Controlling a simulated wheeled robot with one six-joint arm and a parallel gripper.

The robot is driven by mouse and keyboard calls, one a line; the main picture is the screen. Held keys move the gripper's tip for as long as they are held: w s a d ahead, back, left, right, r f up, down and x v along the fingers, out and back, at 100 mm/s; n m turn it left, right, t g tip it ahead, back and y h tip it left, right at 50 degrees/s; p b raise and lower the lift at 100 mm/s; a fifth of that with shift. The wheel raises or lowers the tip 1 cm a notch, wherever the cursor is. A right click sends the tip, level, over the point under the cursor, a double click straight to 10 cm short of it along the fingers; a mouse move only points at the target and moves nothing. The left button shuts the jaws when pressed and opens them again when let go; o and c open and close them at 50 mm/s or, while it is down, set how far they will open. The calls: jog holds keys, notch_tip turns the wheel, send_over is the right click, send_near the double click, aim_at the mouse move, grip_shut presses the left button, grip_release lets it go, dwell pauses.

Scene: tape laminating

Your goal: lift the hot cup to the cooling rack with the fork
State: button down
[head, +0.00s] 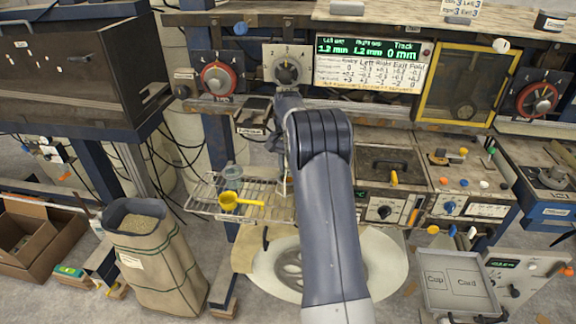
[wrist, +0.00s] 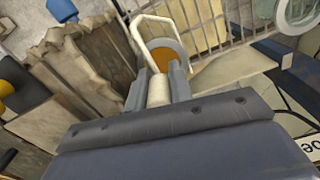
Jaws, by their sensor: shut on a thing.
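In the wrist view my gripper (wrist: 160,78) is shut on a pale cylindrical handle (wrist: 158,92), which looks like the fork's. A cream, squared loop (wrist: 138,36) extends beyond the fingertips. A round grey-rimmed cup with orange-brown contents (wrist: 166,58) shows inside the loop; whether the loop bears its weight I cannot tell. The wire cooling rack (head: 205,205) stands left of my arm in the head view, and its bars (wrist: 222,20) show just right of the cup in the wrist view.
A filled sack (head: 160,262) stands on the floor to the lower left. The control panels (head: 384,210) are right of my arm, with a grey tray (head: 458,290) in front.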

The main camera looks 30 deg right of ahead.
jog(key=s+a+b, duration=0.5)
jog(key=s+a, duration=0.2)
jog(key=s, duration=0.3)
jog(key=shift+s+b, duration=0.15)
jog(key=shift+b, duration=0.2)
dwell(1.2)
notch_tip(320, 180, up, 7)
jog(key=p, duration=0.6)
dwell(0.4)
dwell(0.4)
